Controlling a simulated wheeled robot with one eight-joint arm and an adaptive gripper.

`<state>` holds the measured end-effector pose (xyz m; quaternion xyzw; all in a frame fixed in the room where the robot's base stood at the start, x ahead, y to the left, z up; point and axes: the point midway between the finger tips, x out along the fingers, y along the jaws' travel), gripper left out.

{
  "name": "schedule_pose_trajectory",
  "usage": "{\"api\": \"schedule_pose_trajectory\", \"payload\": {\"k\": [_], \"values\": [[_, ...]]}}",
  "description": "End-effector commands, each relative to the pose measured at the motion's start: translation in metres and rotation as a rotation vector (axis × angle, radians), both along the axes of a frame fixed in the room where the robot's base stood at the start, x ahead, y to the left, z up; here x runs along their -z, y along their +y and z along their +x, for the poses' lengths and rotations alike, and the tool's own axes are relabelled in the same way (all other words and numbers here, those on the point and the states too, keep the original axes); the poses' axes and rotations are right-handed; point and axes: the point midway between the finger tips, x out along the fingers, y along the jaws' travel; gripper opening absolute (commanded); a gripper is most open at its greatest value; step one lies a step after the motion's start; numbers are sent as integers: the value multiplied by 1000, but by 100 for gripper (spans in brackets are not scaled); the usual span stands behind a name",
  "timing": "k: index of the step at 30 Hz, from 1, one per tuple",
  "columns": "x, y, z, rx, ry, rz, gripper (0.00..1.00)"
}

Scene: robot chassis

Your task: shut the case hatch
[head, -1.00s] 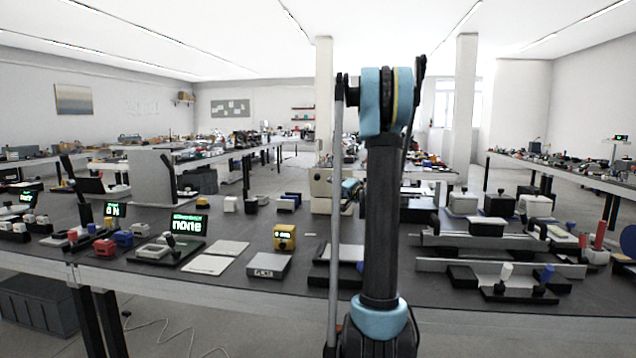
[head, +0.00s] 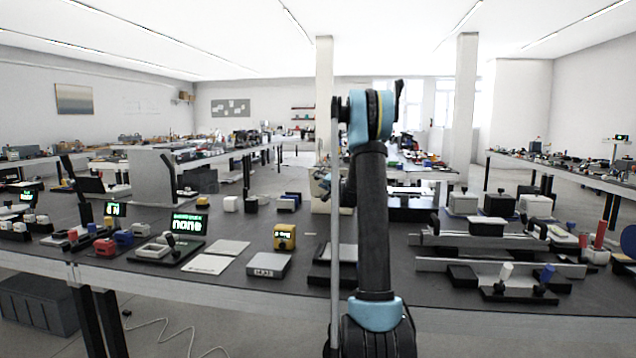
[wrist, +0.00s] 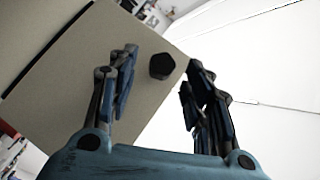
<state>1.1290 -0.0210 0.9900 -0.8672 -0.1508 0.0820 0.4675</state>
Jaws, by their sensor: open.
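In the wrist view a flat beige panel (wrist: 75,65), which looks like the case hatch, fills the upper left and is tilted in the picture. A dark knob (wrist: 162,66) stands near its right edge. My gripper (wrist: 163,74) is open, with one finger on each side of the knob in the picture. I cannot tell whether the fingers touch it. In the head view a beige case (head: 319,188) stands on the bench, mostly hidden behind my arm. My gripper is hidden there too, and how far open the hatch is cannot be seen.
The dark bench (head: 240,225) holds a yellow box (head: 284,237), a grey box (head: 267,265) and flat plates left of my arm. A long rail fixture (head: 500,266) with upright handles lies on the right. A grey bin (head: 38,303) stands under the bench at left.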

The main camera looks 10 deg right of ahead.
Motion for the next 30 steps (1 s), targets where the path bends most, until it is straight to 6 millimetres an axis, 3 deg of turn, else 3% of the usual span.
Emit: {"api": "schedule_pose_trajectory", "payload": {"k": [6,17,23,30], "values": [[0,8,19,-1,0,0,46],[0,9,23,-1,1,0,46],[0,9,22,-1,1,0,3],[0,10,23,-1,3,1,0]]}}
